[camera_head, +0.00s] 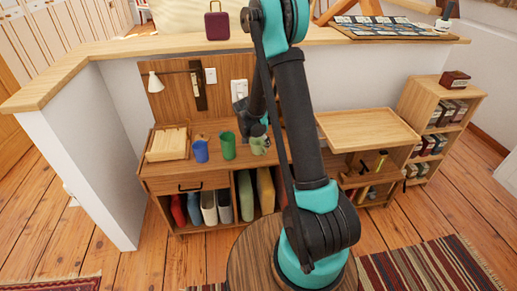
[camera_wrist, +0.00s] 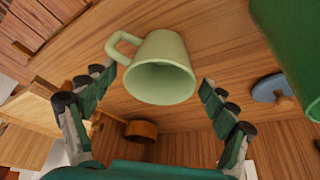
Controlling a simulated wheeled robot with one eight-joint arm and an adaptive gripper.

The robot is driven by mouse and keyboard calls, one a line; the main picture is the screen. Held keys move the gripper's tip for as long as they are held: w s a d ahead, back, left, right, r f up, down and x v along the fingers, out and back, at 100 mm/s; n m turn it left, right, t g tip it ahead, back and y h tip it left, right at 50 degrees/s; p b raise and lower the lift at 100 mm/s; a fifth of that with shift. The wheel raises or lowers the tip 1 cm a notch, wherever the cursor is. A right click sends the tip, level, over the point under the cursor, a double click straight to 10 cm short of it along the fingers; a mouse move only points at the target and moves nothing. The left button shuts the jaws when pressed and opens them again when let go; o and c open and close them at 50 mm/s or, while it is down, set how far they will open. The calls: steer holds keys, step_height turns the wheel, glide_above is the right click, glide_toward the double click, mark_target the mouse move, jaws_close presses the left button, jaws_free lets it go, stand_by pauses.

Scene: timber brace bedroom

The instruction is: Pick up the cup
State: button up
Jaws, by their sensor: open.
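A pale green cup (camera_wrist: 161,66) with a loop handle on its left lies ahead of my gripper (camera_wrist: 158,84) in the wrist view. My gripper is open, with one finger on each side of the cup's mouth; I see a gap between the right finger and the cup. The left fingertip is close to the handle, and I cannot tell whether they touch. In the head view the pale green cup (camera_head: 258,147) stands on the wooden cabinet (camera_head: 215,172), partly hidden by my gripper.
A dark green cup (camera_head: 228,145) and a blue cup (camera_head: 201,151) stand left of it. The dark green cup (camera_wrist: 292,45) is close at right in the wrist view. A wooden rack (camera_head: 168,145) sits at the cabinet's left; a wall lamp (camera_head: 155,82) hangs above.

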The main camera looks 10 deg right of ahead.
steer(key=shift+c, duration=0.5)
steer(key=c, duration=1.3)
